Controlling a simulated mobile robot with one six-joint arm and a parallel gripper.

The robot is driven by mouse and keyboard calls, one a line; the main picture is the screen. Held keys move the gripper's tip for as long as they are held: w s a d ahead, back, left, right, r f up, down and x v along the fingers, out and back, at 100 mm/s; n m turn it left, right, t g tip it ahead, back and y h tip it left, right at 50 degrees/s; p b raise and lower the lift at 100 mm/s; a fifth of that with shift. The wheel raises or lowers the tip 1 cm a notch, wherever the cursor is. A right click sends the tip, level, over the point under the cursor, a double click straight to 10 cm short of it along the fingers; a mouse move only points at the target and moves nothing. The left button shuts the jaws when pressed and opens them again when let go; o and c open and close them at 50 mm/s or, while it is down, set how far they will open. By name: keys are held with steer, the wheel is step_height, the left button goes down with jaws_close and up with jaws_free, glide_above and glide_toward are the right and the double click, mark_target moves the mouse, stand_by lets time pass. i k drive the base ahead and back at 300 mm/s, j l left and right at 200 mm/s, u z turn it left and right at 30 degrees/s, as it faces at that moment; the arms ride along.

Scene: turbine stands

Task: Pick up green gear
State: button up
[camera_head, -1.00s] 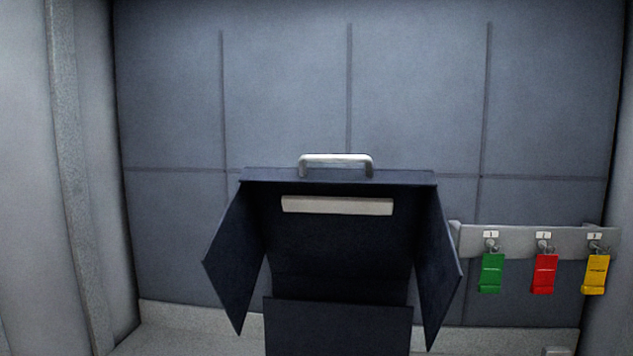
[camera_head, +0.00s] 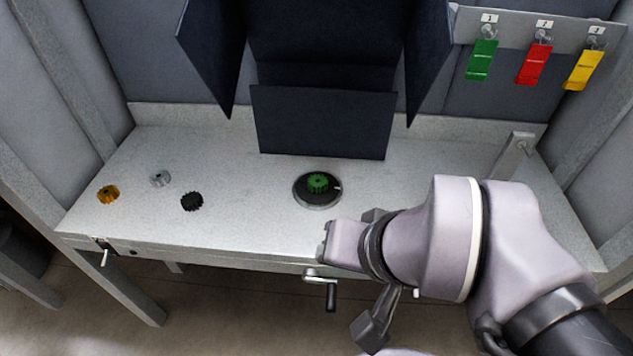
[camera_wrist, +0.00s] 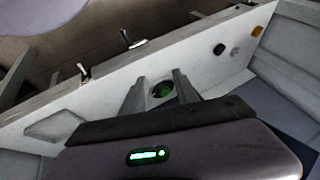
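In the wrist view the green gear (camera_wrist: 162,91) shows between my two fingers, farther off. My gripper (camera_head: 345,232) is in front of the gear and a little to its right, apart from it. In the wrist view my gripper (camera_wrist: 158,88) has its fingers spread with nothing held between them.
An orange gear (camera_head: 108,194), a grey gear (camera_head: 160,179) and a black gear (camera_head: 192,202) lie on the bench (camera_head: 250,225) at left. A dark open box (camera_head: 322,122) hangs behind the green gear. A crank handle (camera_head: 328,288) juts from the front edge.

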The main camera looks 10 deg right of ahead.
mark_target(318, 183)
steer(key=i+j+z, duration=0.4)
steer(key=j+z, duration=0.2)
steer(key=i+j+z, duration=0.1)
steer(key=j+z, duration=0.2)
steer(key=j, duration=0.2)
steer(key=i+j+z, duration=0.1)
steer(key=j+z, duration=0.2)
steer(key=j, duration=0.15)
